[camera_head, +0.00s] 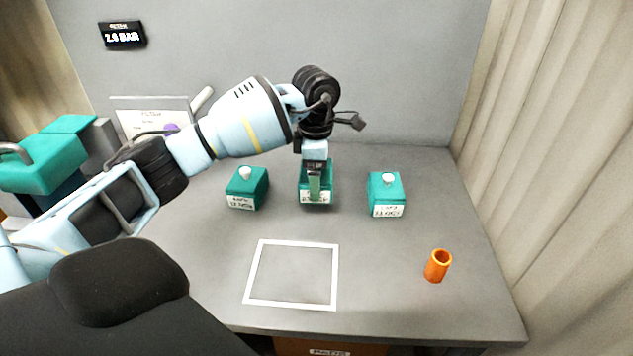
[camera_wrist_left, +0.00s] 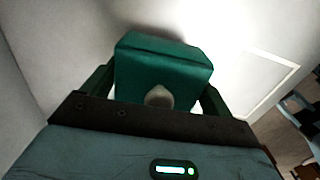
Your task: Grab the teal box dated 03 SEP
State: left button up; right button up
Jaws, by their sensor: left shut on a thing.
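Three teal boxes with white labels stand in a row on the grey table. The left box (camera_head: 247,187) and the right box (camera_head: 386,194) each have a white knob on top. My left gripper (camera_head: 315,188) points down over the middle box (camera_head: 326,172) and is shut on it. In the left wrist view, the middle box (camera_wrist_left: 160,66) sits between the fingers with its pale knob towards the camera. The label dates are too small to read surely, and the middle label is partly covered by the gripper. My right gripper is not in view.
A white square outline (camera_head: 248,273) marks the table in front of the boxes. An orange cup (camera_head: 437,266) stands at the right. A sign (camera_head: 150,118) stands at the back left. A wall display (camera_head: 122,36) hangs above. The table between outline and cup is clear.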

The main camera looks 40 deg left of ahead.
pick_arm(q)
jog(key=s+d, duration=0.1)
jog(key=s, duration=0.3)
jog(key=s+d, duration=0.2)
jog(key=s, duration=0.2)
jog(key=s+d+r, duration=0.1)
jog(key=s+d, duration=0.1)
jog(key=s, duration=0.3)
jog(key=shift+d, duration=0.2)
jog(key=shift+s+d+r, duration=0.1)
jog(key=shift+s+d, duration=0.25)
jog(key=shift+s, duration=0.4)
jog(key=shift+d, duration=0.1)
